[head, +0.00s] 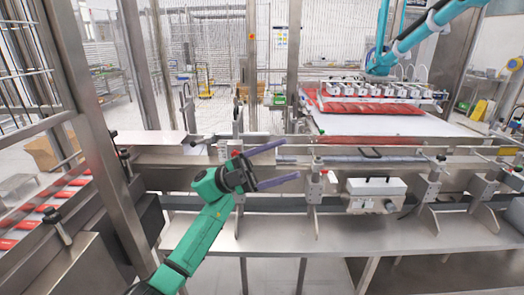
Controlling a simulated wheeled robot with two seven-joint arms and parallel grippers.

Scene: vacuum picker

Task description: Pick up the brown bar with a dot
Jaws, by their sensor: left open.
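My left gripper (292,159) is green with two purple fingers. It is open, its fingers spread and pointing right, in front of the metal rail of the machine. I see nothing held between the fingers. I cannot make out a brown bar with a dot in the head view. Red bars (362,108) lie in a row on the white conveyor (450,132) at the back right, too small to show a dot. My right gripper is not in view.
A teal picker arm (410,42) with a row of suction heads hangs over the red bars. Red packs (48,209) lie on a belt at left. A steel post (105,140) stands left of my arm.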

